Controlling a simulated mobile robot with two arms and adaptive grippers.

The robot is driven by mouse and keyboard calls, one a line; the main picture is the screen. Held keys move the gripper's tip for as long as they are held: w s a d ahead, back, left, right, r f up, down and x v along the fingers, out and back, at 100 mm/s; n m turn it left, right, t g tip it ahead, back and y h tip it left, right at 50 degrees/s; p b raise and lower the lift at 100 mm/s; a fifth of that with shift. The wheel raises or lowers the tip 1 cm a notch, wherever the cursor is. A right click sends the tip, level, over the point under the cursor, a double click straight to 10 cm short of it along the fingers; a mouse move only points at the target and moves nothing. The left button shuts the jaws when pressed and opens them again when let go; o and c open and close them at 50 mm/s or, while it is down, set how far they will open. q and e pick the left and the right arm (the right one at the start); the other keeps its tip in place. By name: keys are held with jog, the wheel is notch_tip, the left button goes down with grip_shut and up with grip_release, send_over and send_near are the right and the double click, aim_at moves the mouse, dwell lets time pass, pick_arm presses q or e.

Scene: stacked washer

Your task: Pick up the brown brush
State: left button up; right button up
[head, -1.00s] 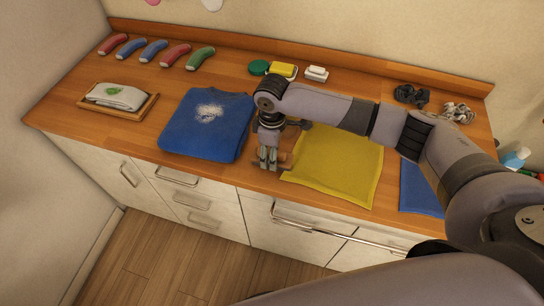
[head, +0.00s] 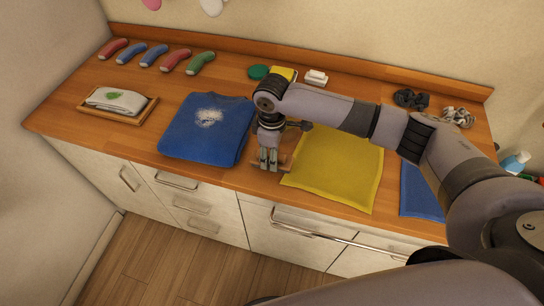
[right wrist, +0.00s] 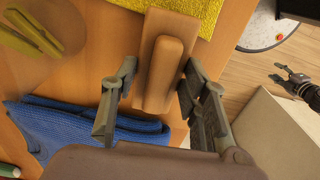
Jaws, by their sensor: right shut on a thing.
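The brown brush (right wrist: 170,62) has a raised rounded handle on a flat block. In the head view my right gripper (head: 269,162) points down at the counter's front edge, and a bit of the brush (head: 285,163) shows beside the fingers. I cannot tell whether the brush touches the counter. A small dark gripper at the right edge of the right wrist view, probably my left one (right wrist: 281,75), is too small to read.
A folded blue shirt (head: 190,140) lies left of the brush and a yellow cloth (head: 340,170) right of it, both close.

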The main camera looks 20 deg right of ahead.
notch_tip(320, 180, up, 19)
jog(key=b, duration=0.2)
jog(key=shift+b, duration=0.4)
jog(key=o, duration=0.6)
jog(key=c, duration=0.4)
